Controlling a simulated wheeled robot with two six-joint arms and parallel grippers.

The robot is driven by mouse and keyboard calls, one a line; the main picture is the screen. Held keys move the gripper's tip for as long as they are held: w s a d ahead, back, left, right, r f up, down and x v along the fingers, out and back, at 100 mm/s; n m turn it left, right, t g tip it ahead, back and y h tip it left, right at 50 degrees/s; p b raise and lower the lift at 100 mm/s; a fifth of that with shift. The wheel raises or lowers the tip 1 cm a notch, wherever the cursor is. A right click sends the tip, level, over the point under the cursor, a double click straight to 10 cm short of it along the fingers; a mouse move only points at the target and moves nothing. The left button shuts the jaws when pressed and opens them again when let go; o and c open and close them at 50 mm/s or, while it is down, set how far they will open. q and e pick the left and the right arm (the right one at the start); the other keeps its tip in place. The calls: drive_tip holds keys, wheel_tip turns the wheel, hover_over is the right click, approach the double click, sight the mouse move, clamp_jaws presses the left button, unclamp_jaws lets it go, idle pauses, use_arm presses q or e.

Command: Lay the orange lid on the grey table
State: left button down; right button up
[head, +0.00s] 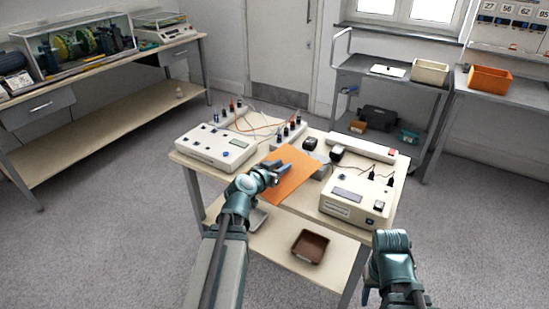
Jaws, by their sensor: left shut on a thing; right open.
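The orange lid (292,187) is a flat orange sheet over the middle of the beige instrument table. My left gripper (281,168) is shut on it near its left edge. I cannot tell whether the lid touches the tabletop. The grey table (463,82) stands at the far right, with an orange bin (490,79) on it. My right gripper (367,291) is low at the bottom right, open, partly hidden by its own arm and clear of the lid.
The beige table holds a left instrument (215,147), a right instrument (357,194), cables and small blocks. A grey trolley (354,66) with a white lid (388,71) and cream bin (430,71) adjoins the grey table. A brown tray (310,246) lies on the lower shelf.

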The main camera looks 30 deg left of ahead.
use_arm(q)
drive_tip(key=shift+s+d, duration=0.55)
drive_tip(key=shift+s, duration=0.35)
wheel_tip(320, 180, up, 17)
drive_tip(key=p, duration=1.7)
use_arm(e)
wheel_tip(320, 180, up, 17)
drive_tip(key=s, duration=0.1)
